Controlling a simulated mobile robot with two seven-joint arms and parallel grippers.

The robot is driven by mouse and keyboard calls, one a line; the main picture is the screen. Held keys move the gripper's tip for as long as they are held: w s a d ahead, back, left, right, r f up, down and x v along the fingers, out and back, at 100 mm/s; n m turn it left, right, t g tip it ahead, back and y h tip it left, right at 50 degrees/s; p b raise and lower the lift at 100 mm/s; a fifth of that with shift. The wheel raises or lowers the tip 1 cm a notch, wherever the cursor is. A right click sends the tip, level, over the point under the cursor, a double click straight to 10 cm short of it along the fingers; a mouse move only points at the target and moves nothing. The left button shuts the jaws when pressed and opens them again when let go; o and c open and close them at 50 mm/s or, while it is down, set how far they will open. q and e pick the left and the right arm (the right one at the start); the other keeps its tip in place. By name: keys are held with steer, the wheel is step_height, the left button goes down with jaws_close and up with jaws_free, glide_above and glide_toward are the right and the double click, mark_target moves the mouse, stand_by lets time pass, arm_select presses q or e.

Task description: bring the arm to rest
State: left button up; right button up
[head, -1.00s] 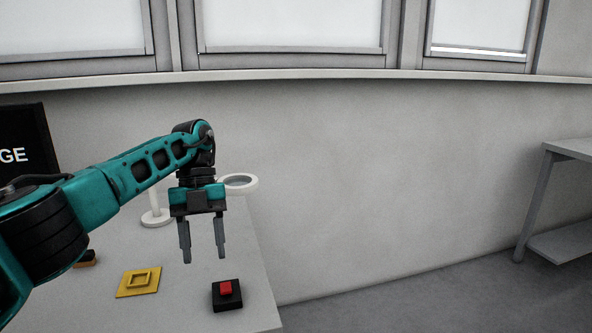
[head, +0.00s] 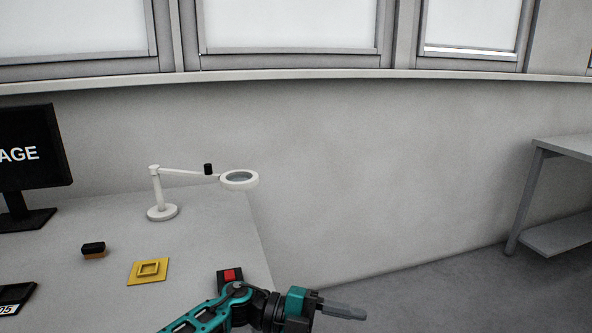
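My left gripper (head: 342,309) is at the bottom of the head view, on a teal and black arm. Its grey fingers point to the right, past the table's right edge. I see them nearly edge-on, one over the other, so their opening does not show. No held object can be made out. My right gripper is out of view.
The grey table (head: 210,215) carries a black box with a red button (head: 230,275), partly behind my arm, a yellow plate (head: 148,270), a brush-like block (head: 93,250), a white magnifier lamp (head: 163,211) and a monitor (head: 35,150). A grey bench (head: 560,146) stands right; floor between is clear.

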arm_select(q)
steer(key=s+a+f+n+t+y+p, duration=0.1)
steer(key=a+f+n+t+y, duration=0.25)
steer(key=a+n+t, duration=0.55)
steer(key=s+a+f+n+t+y+p, duration=0.15)
steer(key=a+n+t+y, duration=0.25)
steer(key=n+t, duration=0.9)
steer(key=s+a+f+n+g+y+p, duration=0.1)
steer(key=s+a+f+n+g+y, duration=0.6)
steer(key=s+a+f, duration=0.3)
steer(key=s+a+n, duration=0.1)
steer(key=s+a, duration=0.2)
steer(key=shift+g, duration=0.3)
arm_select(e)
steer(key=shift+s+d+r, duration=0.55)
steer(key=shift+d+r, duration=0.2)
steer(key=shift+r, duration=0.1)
arm_select(q)
steer(key=shift+f, duration=0.1)
